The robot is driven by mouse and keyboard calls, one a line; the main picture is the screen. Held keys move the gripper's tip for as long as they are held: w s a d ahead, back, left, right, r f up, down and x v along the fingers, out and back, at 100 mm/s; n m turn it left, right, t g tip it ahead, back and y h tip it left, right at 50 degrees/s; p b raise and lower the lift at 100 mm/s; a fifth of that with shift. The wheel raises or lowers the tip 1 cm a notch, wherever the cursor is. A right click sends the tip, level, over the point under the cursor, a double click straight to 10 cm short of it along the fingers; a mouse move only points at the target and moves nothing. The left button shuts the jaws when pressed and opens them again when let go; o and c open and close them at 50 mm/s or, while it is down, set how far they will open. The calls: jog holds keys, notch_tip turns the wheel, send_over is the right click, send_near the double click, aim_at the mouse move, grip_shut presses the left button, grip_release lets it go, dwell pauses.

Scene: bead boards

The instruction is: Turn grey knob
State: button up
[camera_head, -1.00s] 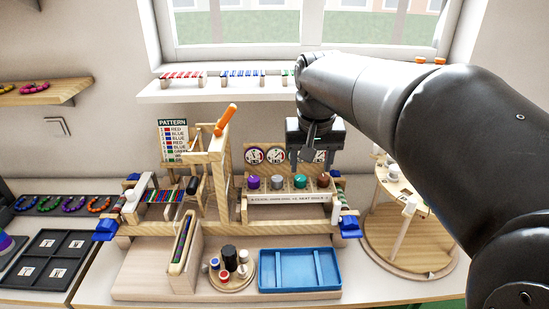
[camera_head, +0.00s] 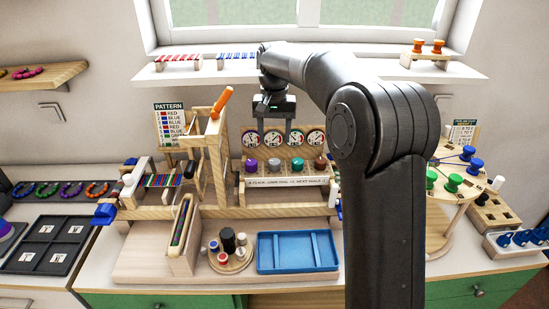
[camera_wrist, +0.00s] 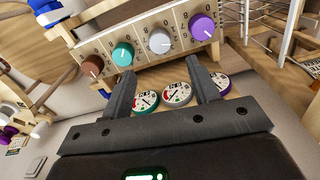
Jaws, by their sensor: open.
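The grey knob (camera_head: 275,164) stands on the slanted wooden dial panel, between the purple knob (camera_head: 252,165) and the teal knob (camera_head: 297,164). A brown knob (camera_head: 320,163) is at the right end. In the wrist view the grey knob (camera_wrist: 160,41) lies ahead of the jaws, between the teal knob (camera_wrist: 123,54) and the purple knob (camera_wrist: 202,27). My gripper (camera_head: 275,142) is above and behind the knob row, in front of the round dials. In the wrist view my gripper (camera_wrist: 158,68) has its fingers apart with nothing held, and they do not touch the grey knob.
Round dials (camera_head: 316,137) stand upright behind the knobs. A wooden frame with an orange handle (camera_head: 221,102) rises to the left. A blue tray (camera_head: 265,256) and a small round stand of pegs lie in front. A round peg board is at the right.

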aim_at(275, 161)
notch_tip(275, 161, down, 9)
jog(key=shift+r, duration=0.1)
jog(key=shift+c, duration=0.3)
jog(key=c, duration=0.9)
